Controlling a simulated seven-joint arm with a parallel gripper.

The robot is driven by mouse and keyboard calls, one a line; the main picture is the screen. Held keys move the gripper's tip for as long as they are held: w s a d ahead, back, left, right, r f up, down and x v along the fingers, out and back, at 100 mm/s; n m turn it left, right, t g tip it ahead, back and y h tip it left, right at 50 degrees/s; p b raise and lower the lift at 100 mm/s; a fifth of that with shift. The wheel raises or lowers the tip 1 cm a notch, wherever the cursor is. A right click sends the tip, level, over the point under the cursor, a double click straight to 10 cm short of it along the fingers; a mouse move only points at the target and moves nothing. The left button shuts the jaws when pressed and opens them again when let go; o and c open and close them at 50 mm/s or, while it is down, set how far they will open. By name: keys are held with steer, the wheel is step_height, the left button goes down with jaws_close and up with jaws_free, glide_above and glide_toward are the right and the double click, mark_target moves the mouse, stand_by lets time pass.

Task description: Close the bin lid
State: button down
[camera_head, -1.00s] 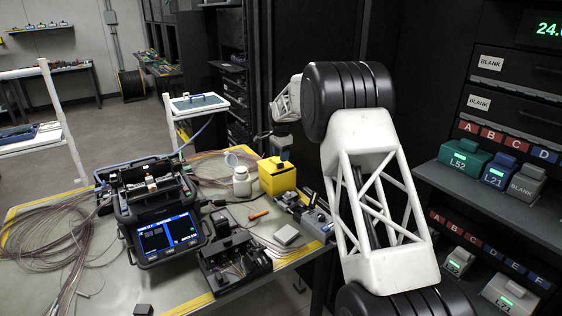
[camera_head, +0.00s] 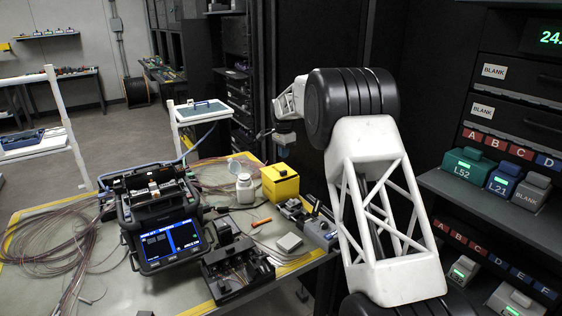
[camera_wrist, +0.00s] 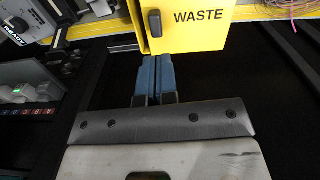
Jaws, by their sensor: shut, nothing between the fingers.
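The yellow waste bin (camera_head: 281,187) stands near the table's back right edge, beside a white bottle. Its top looks yellow with a small dark spot; I cannot tell whether the lid is fully shut. In the wrist view the bin's yellow face (camera_wrist: 205,38) shows the word WASTE and a black latch or handle (camera_wrist: 155,22). My gripper (camera_head: 286,146) is just above and behind the bin in the head view. In the wrist view its blue fingers (camera_wrist: 156,75) are together and empty, their tips at the lower edge of the yellow face. I cannot tell whether they touch it.
A white bottle (camera_head: 244,188) with an open cap stands left of the bin. The splicer (camera_head: 160,220) with a lit screen and a black tool tray (camera_head: 236,268) are further forward. The equipment rack (camera_head: 500,130) is at the right.

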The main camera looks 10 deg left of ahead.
steer(key=w+a+r+n+g+h, duration=0.2)
steer(key=w+a+n, duration=0.4)
steer(key=n, duration=1.1)
steer(key=shift+w+a+r+g+h, duration=0.2)
steer(key=shift+a+r+g+h, duration=0.25)
steer(key=shift+a, duration=0.45)
steer(key=shift+f, duration=0.2)
glide_toward(278, 171)
steer(key=x, duration=0.5)
steer(key=shift+s, duration=0.25)
steer(key=shift+s+d+f, duration=0.15)
steer(key=shift+s+d, duration=0.9)
steer(key=shift+s, duration=0.05)
